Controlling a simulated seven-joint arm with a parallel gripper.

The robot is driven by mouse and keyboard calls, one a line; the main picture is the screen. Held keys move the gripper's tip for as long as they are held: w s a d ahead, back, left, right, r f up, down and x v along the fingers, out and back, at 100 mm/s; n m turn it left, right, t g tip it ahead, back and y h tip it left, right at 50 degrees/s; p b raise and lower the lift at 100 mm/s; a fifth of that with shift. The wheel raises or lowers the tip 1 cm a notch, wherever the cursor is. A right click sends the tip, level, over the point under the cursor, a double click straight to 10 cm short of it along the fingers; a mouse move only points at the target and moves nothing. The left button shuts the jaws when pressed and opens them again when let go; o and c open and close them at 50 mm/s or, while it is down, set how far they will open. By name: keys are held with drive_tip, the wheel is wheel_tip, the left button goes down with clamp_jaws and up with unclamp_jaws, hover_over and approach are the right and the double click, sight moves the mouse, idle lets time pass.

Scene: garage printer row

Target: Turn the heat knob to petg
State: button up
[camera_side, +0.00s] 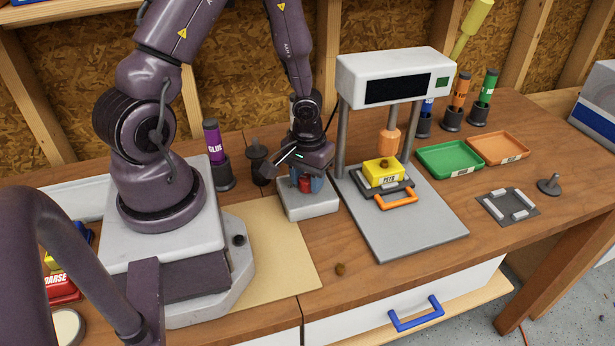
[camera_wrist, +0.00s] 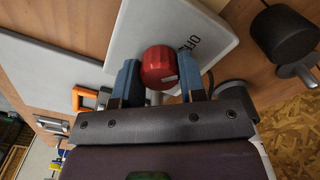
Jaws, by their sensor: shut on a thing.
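The red heat knob (camera_wrist: 158,68) sits on a pale control box (camera_wrist: 200,30) in the wrist view. Part of a label, "OF", shows on the box; a petg mark cannot be seen. A small pale mark shows on the knob's lower right side. My gripper (camera_wrist: 158,80) has its blue fingers on either side of the knob and is shut on it. In the side view my gripper (camera_side: 306,184) points down over the control box (camera_side: 312,208), and only a bit of red knob (camera_side: 305,186) shows between the fingers.
Right of the box stands a machine with a white head (camera_side: 395,75), posts and a grey base plate (camera_side: 420,235); a yellow block (camera_side: 383,170) sits there. Green (camera_side: 450,157) and orange (camera_side: 498,148) trays lie right.

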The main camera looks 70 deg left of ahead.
drive_tip(key=m, duration=1)
drive_tip(key=shift+m, duration=0.4)
drive_tip(key=m, duration=1.1)
idle(0.3)
drive_tip(key=o, duration=0.9)
drive_tip(key=shift+r, duration=0.1)
